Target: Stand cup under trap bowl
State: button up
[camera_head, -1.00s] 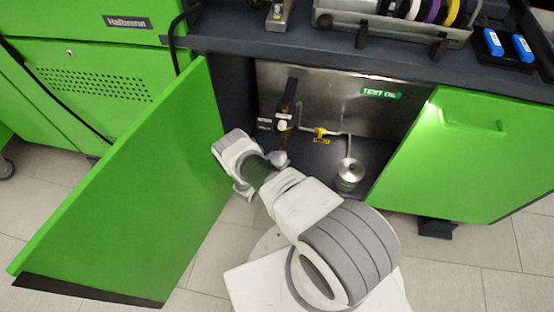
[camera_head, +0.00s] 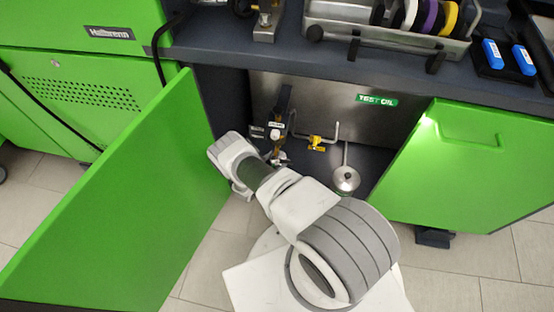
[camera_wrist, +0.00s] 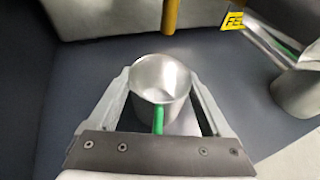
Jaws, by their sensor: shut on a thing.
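A small grey metal cup (camera_wrist: 160,78) stands between the two fingers of my gripper (camera_wrist: 161,84) in the wrist view, upright, its open mouth visible. The fingers are closed on its sides. A green strip (camera_wrist: 158,120) shows on its near side. A yellow, rod-like piece (camera_wrist: 170,14) hangs just beyond and above the cup; I cannot tell whether it belongs to the trap bowl. In the head view, a dark upright fitting with a white part (camera_head: 275,132) stands in the open cabinet, near my wrist. I cannot make out the bowl clearly. My gripper's fingers are mostly hidden there.
A metal oil can (camera_head: 345,179) stands right of my arm; a metal can (camera_wrist: 298,92) shows at right in the wrist view. Green doors, left (camera_head: 120,200) and right (camera_head: 460,165), flank the cabinet. Its dark floor is partly clear.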

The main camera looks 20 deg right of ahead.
jog(key=shift+f, duration=0.25)
jog(key=o, duration=1.2)
